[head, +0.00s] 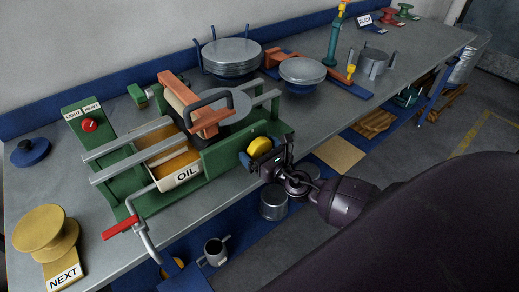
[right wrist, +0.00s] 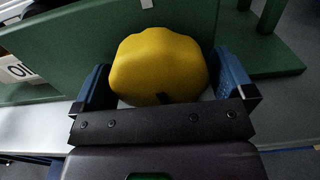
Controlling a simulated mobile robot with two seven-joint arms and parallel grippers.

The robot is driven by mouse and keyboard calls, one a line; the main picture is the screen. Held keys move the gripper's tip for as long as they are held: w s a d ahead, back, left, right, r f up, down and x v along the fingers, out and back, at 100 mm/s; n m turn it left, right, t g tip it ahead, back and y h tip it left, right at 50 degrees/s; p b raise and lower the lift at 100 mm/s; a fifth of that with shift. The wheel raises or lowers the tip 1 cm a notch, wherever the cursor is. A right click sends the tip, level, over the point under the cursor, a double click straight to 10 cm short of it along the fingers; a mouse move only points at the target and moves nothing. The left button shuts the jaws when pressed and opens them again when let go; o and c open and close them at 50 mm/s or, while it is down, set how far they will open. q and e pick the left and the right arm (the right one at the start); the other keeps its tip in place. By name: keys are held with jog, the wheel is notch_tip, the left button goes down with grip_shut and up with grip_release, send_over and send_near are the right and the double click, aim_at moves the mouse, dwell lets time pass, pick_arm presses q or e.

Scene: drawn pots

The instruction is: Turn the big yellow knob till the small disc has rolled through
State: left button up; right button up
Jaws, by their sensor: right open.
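The big yellow knob (head: 259,146) is on the front side of the green machine (head: 222,153). In the right wrist view the lobed knob (right wrist: 160,66) sits between the two blue fingers of my right gripper (right wrist: 163,88). That gripper is open, with one finger on each side of the knob; whether either finger touches it I cannot tell. In the head view my right gripper (head: 268,161) is at the knob. A grey disc (head: 234,104) stands out behind the orange-brown roller block (head: 190,103); part of it is hidden. My left gripper is not in view.
An oil tray (head: 187,178) and a crank with a red handle (head: 120,227) are at the machine's front. A yellow spool (head: 45,230) with a NEXT sign is front left. Stacked grey discs (head: 232,53) stand behind. A mug (head: 215,252) sits below the bench edge.

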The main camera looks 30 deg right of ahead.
jog(key=c, duration=0.8)
jog(key=shift+o, duration=0.2)
